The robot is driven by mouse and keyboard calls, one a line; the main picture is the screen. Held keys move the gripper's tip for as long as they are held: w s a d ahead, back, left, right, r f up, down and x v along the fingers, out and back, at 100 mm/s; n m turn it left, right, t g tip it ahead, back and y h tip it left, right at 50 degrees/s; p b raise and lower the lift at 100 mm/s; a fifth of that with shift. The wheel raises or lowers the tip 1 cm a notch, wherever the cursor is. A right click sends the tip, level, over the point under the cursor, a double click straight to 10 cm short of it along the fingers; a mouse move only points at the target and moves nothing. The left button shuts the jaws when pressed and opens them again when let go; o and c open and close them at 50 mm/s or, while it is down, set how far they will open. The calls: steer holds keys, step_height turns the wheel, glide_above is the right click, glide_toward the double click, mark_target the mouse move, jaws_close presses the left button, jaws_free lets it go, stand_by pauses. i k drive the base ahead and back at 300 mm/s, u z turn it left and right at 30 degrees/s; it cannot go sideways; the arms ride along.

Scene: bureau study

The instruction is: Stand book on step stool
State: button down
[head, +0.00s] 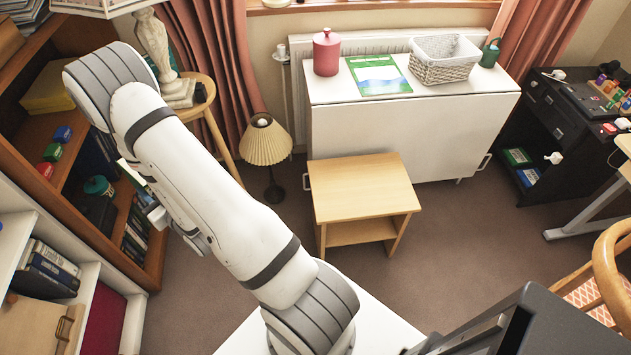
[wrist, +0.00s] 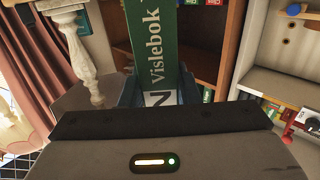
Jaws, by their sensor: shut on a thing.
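A green book (wrist: 163,40) with the white title "Vislebok" on its spine is between the fingers of my gripper (wrist: 158,92), which is shut on it. The wrist view cuts off the book's far end. In the head view my gripper (head: 153,208) is at the left, in front of the brown bookcase and largely hidden behind my arm. Only a sliver of the book seems to show there. The light wooden step stool (head: 363,186) stands on the carpet in the middle, well to the right of my gripper. Its top is bare, with a lower shelf below.
A white cabinet (head: 420,125) behind the stool bears a red canister (head: 326,52), a green booklet (head: 378,75) and a basket (head: 445,60). A lamp (head: 266,145) stands left of the stool. A chair (head: 610,270) is at right. Carpet right of the stool is clear.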

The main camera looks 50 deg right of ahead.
mark_target(350, 197)
steer(key=u, duration=0.15)
steer(key=k, duration=1.35)
steer(key=z, duration=0.5)
steer(key=i, duration=1)
